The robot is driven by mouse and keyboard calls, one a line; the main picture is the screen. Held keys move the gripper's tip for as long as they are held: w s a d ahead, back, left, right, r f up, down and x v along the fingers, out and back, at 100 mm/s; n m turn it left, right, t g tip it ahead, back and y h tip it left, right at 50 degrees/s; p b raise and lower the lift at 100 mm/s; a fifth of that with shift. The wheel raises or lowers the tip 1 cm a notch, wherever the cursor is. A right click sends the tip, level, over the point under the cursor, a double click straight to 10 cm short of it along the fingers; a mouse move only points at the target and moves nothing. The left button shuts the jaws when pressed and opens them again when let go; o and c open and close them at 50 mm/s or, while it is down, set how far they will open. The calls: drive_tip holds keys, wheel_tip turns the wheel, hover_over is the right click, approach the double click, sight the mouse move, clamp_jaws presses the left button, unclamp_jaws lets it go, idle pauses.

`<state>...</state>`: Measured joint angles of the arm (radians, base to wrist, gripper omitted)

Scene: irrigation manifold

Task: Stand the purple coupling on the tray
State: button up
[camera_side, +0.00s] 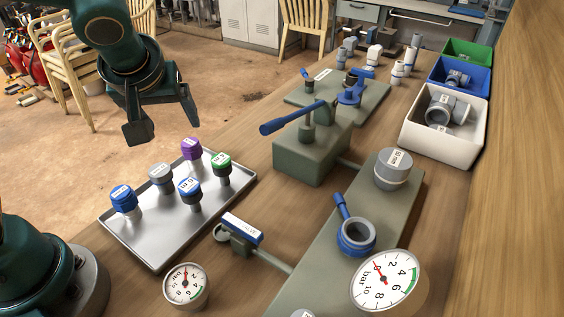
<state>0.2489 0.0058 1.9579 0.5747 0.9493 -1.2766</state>
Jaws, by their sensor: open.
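The purple coupling (191,147) is upright at the far edge of the metal tray (157,242), and appears to stand on it. It is beside the grey-capped coupling (160,174) and the green-capped coupling (221,161). My gripper (166,119) is open and empty, above and a little to the left of the purple coupling in the picture, apart from it. The foot of the purple coupling is small and dark, so its exact contact with the tray is hard to see.
Two blue-capped couplings (124,198) (190,186) also stand on the tray. To the right are a green-grey manifold with a blue lever (292,118), a blue ring valve (356,237) and pressure gauges (186,285). Bins (440,148) line the right side. The tray's front is bare.

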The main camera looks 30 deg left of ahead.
drive_tip(key=s+d+r+m+t+h, duration=0.1)
drive_tip(key=s+d+m+h, duration=0.2)
drive_tip(key=s+m, duration=0.5)
drive_tip(key=s+h, duration=0.1)
drive_tip(key=s, duration=0.2)
drive_tip(key=shift+d, duration=0.25)
